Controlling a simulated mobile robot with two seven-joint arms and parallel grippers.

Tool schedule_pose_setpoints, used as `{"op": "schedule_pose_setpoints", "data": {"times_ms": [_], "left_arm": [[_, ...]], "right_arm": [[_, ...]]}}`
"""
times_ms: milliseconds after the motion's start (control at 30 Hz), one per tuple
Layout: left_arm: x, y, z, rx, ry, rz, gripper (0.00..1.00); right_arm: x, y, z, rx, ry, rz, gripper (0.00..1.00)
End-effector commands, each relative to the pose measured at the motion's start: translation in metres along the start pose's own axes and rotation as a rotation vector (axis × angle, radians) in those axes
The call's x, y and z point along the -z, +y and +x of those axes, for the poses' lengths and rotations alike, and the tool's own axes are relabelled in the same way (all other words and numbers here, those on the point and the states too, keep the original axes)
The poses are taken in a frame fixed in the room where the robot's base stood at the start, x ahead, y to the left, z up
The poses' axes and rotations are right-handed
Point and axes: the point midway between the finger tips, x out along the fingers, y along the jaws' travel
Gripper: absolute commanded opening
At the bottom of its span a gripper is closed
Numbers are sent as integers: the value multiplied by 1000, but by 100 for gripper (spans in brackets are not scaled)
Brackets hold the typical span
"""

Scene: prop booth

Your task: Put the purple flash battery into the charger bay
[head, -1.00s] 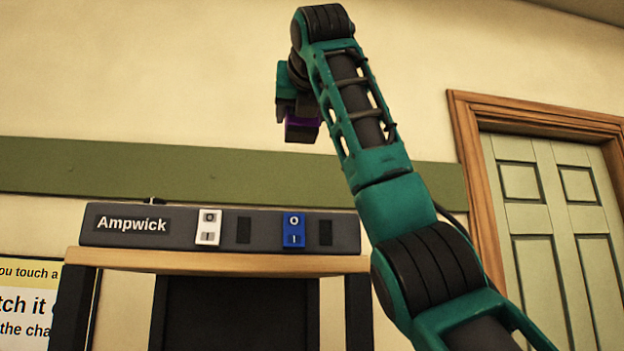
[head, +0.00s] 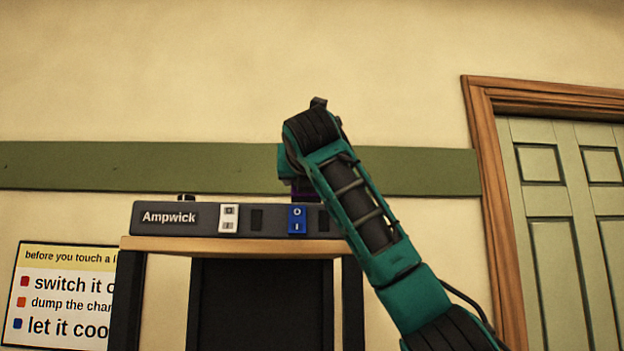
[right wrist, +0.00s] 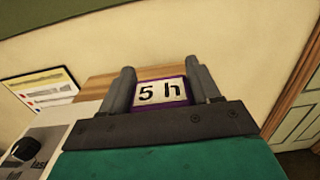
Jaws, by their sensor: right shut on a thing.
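My left gripper is out of view.
The charger stands on a wooden-topped stand (head: 240,246) with dark legs. A wall sign (head: 62,300) hangs at left, a green door (head: 565,220) is at right. A pale surface with a dark object (right wrist: 27,145) shows lower left in the wrist view.

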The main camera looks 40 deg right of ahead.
Motion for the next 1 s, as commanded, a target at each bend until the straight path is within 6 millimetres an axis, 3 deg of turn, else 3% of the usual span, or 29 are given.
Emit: {"op": "schedule_pose_setpoints", "data": {"times_ms": [467,500,733,1000], "left_arm": [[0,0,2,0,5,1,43],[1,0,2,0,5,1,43],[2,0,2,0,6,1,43],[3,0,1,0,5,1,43]], "right_arm": [[12,2,3,0,-4,2,18],[12,2,3,1,-2,2,64],[12,2,3,1,-1,1,86],[9,2,3,0,-1,1,87]]}}
